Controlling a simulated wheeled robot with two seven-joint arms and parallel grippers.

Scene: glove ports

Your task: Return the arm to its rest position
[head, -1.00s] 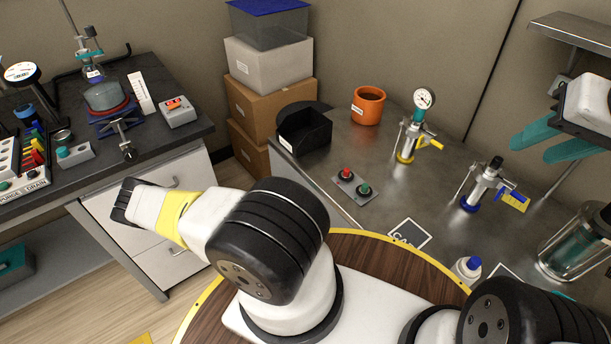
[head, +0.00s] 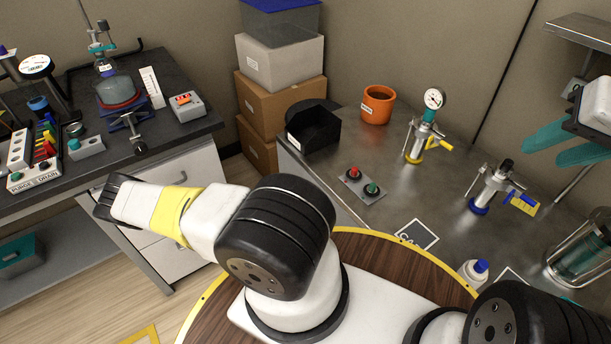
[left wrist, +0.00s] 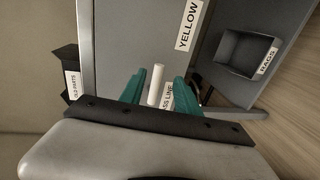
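My left arm (head: 180,215), white with a yellow band and black joints, reaches from the lower middle toward the left in the head view. Its gripper is hidden there. In the left wrist view my left gripper (left wrist: 159,75) shows two teal fingers apart, with a white rod (left wrist: 157,85) seen between them; gaps show on both sides of the rod. My right gripper (head: 541,147) is at the right edge of the head view, above the metal bench. Its teal fingers are apart, with nothing seen between them.
A metal bench (head: 385,215) holds an orange pot (head: 377,106), a black bin (head: 313,132), a button box (head: 362,186) and clamp stands. A dark bench (head: 170,128) with instruments stands left. Stacked boxes (head: 280,100) stand between.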

